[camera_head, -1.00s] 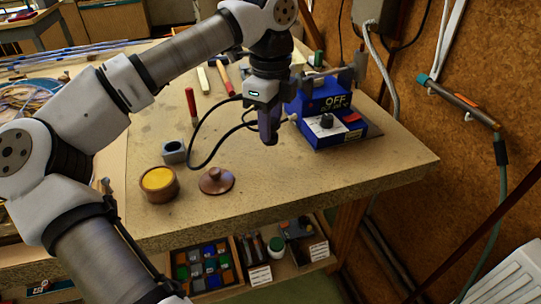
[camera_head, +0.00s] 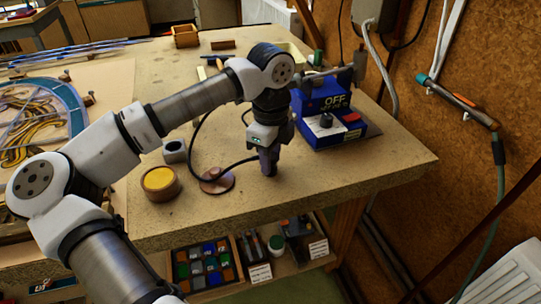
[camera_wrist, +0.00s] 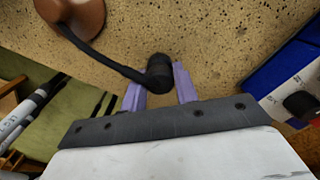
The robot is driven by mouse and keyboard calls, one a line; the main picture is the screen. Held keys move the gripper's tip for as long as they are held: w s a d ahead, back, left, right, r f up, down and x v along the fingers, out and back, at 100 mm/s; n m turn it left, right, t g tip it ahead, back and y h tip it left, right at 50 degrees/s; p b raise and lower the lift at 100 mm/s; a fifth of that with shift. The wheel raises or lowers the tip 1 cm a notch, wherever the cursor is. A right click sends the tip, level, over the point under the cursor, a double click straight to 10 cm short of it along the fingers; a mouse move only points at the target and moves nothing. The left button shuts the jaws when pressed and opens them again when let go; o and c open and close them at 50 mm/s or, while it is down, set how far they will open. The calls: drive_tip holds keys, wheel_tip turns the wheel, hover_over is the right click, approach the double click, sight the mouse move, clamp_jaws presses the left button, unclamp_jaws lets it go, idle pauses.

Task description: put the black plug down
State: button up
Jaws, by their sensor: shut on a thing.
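My gripper (camera_head: 268,166) points down, low over the front right part of the wooden bench (camera_head: 350,180). In the wrist view its purple fingers (camera_wrist: 160,91) are shut on the black plug (camera_wrist: 160,70), a short dark cylinder. The plug itself is mostly hidden by the fingers in the head view. I cannot tell whether it touches the bench.
A blue station (camera_head: 325,128) reading OFF stands behind and right of my gripper. A round pot with a yellow top (camera_head: 159,181) and a grey block with a hole (camera_head: 174,151) stand to the left. The bench is bare to the right, up to its front edge.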

drive_tip(key=o, duration=1.1)
drive_tip(key=shift+f, duration=0.1)
wheel_tip(320, 180, up, 12)
drive_tip(key=shift+r+b, duration=0.2)
drive_tip(key=shift+b, duration=0.15)
